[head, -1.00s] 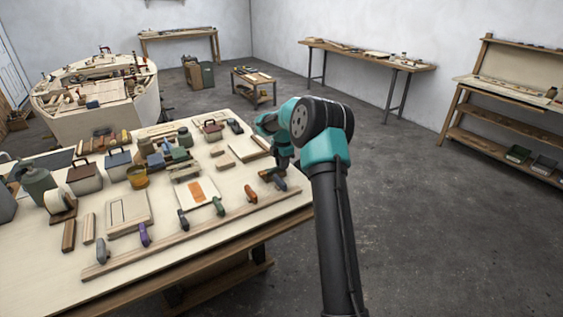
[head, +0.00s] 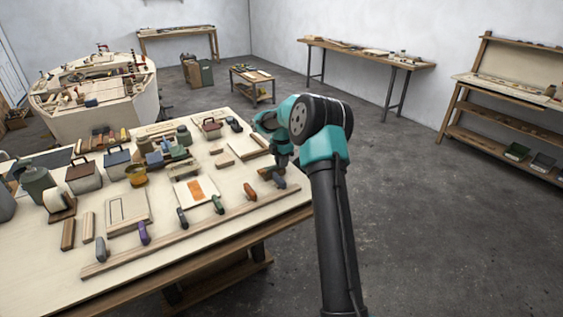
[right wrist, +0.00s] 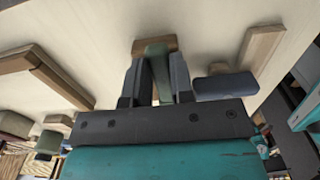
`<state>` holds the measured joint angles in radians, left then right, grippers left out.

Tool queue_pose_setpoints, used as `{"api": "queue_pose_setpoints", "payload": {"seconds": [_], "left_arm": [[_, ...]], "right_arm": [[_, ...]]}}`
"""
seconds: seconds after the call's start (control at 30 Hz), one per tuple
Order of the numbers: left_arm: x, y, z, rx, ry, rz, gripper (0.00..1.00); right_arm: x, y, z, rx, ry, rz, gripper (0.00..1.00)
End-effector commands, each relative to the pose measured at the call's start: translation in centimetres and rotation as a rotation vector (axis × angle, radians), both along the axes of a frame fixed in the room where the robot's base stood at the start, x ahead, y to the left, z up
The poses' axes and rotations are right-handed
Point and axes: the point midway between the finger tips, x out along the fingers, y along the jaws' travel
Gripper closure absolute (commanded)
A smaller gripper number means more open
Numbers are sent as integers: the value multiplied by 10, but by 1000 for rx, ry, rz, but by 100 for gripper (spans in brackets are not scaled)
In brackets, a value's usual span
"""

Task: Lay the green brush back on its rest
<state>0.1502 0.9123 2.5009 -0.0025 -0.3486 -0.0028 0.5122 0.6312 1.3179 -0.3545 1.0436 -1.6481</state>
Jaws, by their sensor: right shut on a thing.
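My right gripper (head: 277,173) is low over the right end of the workbench (head: 120,277). In the right wrist view its two fingers (right wrist: 156,72) are shut on the green brush (right wrist: 157,54). A brown wooden piece (right wrist: 153,43) lies across the far end of the green part, just past the fingertips. I cannot tell whether the brush touches the bench. In the head view the gripper mostly hides it. I cannot make out its rest with certainty. My left gripper is not in view.
A blue-grey handle (right wrist: 224,86) lies close beside the right finger, near the end of a long wooden strip (head: 180,237). A framed board (right wrist: 45,78) lies left of the gripper, with bare bench between.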

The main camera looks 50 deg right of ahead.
Motion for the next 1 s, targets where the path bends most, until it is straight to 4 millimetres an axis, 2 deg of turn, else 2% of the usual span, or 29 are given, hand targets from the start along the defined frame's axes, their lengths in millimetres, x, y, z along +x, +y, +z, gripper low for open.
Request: {"api": "queue_pose_setpoints", "payload": {"seconds": [0.97, 1.0], "left_arm": [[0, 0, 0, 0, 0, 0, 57], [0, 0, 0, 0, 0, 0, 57]], "right_arm": [[0, 0, -2, 0, 0, 0, 100], [0, 0, -2, 0, 0, 0, 74]]}}
